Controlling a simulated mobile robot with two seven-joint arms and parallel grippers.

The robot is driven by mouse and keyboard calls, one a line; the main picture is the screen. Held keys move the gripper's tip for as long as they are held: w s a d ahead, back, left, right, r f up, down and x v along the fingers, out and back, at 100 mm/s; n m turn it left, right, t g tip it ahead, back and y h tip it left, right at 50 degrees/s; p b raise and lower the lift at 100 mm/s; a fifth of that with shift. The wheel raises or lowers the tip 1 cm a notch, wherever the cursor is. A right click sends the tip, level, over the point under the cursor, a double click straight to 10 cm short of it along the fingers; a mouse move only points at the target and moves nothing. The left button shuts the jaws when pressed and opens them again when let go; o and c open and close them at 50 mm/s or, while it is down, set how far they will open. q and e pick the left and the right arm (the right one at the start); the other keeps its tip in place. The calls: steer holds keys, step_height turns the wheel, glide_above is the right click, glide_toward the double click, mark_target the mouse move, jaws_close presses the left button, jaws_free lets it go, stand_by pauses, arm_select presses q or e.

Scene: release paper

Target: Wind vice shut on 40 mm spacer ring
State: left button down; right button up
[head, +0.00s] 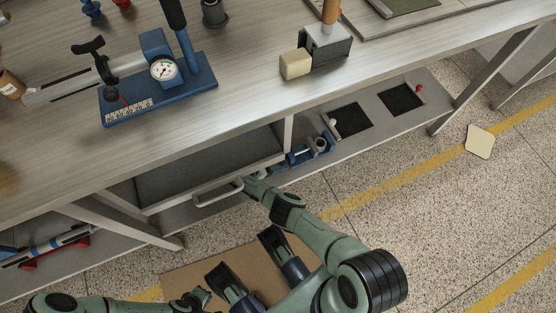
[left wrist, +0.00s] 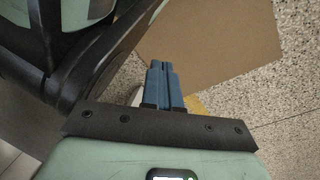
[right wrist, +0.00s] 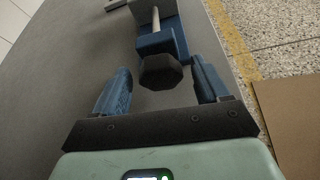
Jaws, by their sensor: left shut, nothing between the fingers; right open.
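The blue vice (head: 300,158) lies on the lower shelf under the bench, partly hidden by the bench. A grey ring-shaped part (head: 320,145) shows at its far end; I cannot tell whether it is the spacer ring or whether the jaws touch it. In the right wrist view the vice body (right wrist: 176,38) shows with a pale screw rod and a dark faceted knob (right wrist: 160,73) at its near end. My right gripper (right wrist: 160,84) is open, its fingers on either side of the knob with gaps. My left gripper (left wrist: 161,66) is shut and empty, low over the floor.
A drawer handle (head: 217,193) is close to my right forearm under the bench. Black mats (head: 352,120) and a small red part (head: 419,87) lie further along the shelf. A blue gauge stand (head: 163,82) stands on the bench top. A brown sheet (left wrist: 225,42) lies on the floor.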

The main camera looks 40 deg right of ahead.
steer(key=shift+d+f, duration=0.15)
steer(key=shift+d, duration=0.1)
steer(key=c, duration=1)
steer(key=shift+s+m+t+h+p, duration=0.2)
steer(key=shift+m+t+h+p, duration=0.1)
steer(key=shift+m+t+p, duration=0.65)
steer(key=shift+m, duration=0.65)
arm_select(q)
steer(key=shift+w+d+r+t, duration=0.1)
steer(key=shift+w+r+t, duration=0.2)
steer(key=shift+w+r, duration=0.35)
steer(key=shift+w+d+r+t, duration=0.1)
steer(key=shift+w+r+t, duration=0.25)
steer(key=shift+w, duration=0.35)
arm_select(e)
steer(key=shift+s+f+m+t+h, duration=0.15)
steer(key=shift+m+t+h, duration=0.15)
steer(key=shift+m+t, duration=0.45)
